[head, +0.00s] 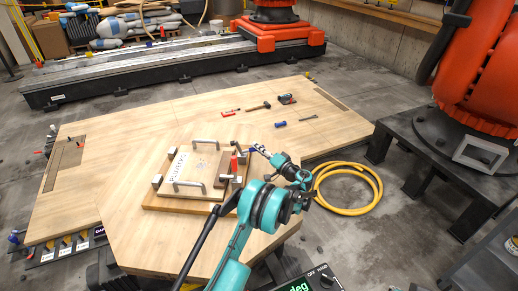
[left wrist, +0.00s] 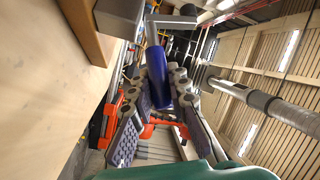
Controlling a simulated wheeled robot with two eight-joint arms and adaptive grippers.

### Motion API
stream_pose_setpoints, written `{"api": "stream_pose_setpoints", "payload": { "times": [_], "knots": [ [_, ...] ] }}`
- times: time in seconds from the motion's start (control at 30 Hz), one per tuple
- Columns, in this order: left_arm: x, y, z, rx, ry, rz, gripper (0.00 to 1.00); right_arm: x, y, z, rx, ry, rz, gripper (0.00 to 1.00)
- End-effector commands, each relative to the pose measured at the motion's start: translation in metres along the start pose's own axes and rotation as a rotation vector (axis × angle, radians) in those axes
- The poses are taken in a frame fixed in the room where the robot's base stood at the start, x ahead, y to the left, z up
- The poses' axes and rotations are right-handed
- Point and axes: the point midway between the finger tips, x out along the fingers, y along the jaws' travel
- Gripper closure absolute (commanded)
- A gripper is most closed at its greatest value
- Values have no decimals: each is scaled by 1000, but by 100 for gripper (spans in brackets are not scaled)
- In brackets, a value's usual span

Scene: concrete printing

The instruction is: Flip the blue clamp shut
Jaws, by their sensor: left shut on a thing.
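The blue clamp's blue handle (head: 253,149) shows in the head view beside the top right corner of the wooden fixture board (head: 160,203). My left gripper (head: 262,152) reaches it from the right. In the left wrist view the blue handle (left wrist: 157,75) lies between the two padded fingers of my left gripper (left wrist: 160,95), which is shut on it. The clamp's base and the angle of its arm are largely hidden or too small to tell. My right gripper is not in view.
A red clamp handle (head: 234,165) stands upright just left of my left arm. The board holds a lettered plate with metal handles (head: 187,186). Several hand tools, including a hammer (head: 258,106), lie on the wooden table (head: 110,150). A yellow hose (head: 350,188) lies on the floor.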

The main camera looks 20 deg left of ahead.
Motion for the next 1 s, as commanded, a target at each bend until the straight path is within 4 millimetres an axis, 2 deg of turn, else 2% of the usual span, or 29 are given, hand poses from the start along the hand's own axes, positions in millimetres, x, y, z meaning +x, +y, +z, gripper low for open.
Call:
{"api": "stream_pose_setpoints", "payload": {
  "times": [0.03, 0.4, 1.0],
  "knots": [
    [2, -8, -3, -27, -17, 26, 100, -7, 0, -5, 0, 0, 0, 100],
    [14, -34, -4, -264, -152, 242, 100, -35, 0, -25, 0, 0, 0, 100],
    [42, -62, 8, -639, -362, 587, 100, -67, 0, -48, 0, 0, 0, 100]
  ]
}}
